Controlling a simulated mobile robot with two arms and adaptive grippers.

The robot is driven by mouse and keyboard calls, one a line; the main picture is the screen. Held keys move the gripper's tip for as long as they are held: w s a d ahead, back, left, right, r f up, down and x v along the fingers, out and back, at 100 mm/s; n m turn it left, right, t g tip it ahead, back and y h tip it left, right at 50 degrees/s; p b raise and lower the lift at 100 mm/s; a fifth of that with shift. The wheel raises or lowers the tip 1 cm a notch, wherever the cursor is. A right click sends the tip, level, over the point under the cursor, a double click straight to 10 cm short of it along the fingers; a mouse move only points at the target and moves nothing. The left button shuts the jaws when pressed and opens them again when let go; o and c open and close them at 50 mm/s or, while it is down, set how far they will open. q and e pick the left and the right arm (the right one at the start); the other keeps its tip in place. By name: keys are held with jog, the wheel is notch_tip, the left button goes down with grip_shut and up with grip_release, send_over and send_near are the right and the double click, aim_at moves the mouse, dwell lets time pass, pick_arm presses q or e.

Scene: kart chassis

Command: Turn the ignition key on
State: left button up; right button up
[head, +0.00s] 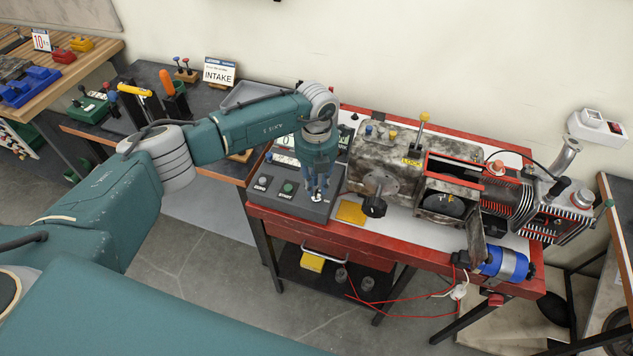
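A dark grey control box (296,205) sits at the left end of the red-framed bench. My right gripper is out of view.
A worn grey engine block (385,165) with a black knob (373,206) stands just right of the gripper. A yellow cloth or pad (351,212) lies between. A blue cylinder (503,263) sits at the right front. An INTAKE sign (219,72) stands on the table behind left.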

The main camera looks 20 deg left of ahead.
pick_arm(q)
jog(key=shift+f, duration=0.6)
grip_shut()
jog(key=shift+f, duration=0.1)
jog(key=shift+d, duration=0.1)
